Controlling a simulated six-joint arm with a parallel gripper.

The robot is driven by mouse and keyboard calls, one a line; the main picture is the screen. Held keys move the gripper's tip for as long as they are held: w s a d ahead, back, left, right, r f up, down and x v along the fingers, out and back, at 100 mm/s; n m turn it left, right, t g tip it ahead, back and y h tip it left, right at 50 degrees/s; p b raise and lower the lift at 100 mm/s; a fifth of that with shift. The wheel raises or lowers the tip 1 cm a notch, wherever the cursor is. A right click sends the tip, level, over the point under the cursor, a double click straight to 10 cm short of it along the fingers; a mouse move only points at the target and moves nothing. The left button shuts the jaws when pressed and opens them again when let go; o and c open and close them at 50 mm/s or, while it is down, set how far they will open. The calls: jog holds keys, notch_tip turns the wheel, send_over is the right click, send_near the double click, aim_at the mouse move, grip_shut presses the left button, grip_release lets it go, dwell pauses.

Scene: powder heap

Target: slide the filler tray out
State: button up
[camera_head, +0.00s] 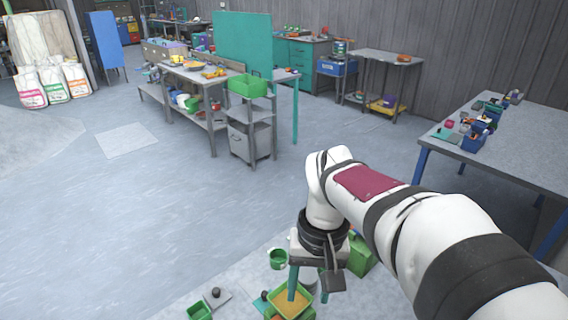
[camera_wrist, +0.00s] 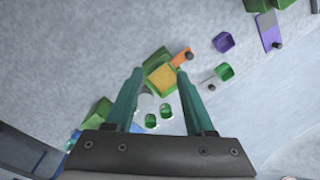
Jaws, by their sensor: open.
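A green tray holding yellow-orange powder, apparently the filler tray (camera_head: 272,299), is at the bottom of the head view. It also shows in the wrist view (camera_wrist: 150,70), just beyond the fingertips. My gripper (camera_head: 308,297) points down above this area, with its teal fingers apart and nothing seen held. In the wrist view my gripper (camera_wrist: 159,74) has one fingertip on each side of the tray in the picture; I cannot tell the height gap. Part of the tray is cut off or hidden by a finger in the head view.
A green cup (camera_head: 278,259), a green box (camera_head: 361,258), a grey slab with a dark knob (camera_head: 216,298) and a small green bin (camera_head: 199,312) lie close by. The wrist view also shows an orange piece (camera_wrist: 182,57) and a purple bin (camera_wrist: 223,42). Open floor lies beyond.

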jog(key=w+a+f+n, duration=0.2)
jog(key=w+a+f, duration=0.15)
jog(key=w, duration=0.35)
jog(key=n, duration=0.3)
send_over(264, 292)
notch_tip(264, 292, down, 4)
jog(key=f, duration=0.1)
jog(key=shift+h, duration=0.4)
notch_tip(264, 292, down, 15)
jog(key=shift+s+d+f, duration=0.1)
jog(key=shift+f, duration=0.05)
grip_shut()
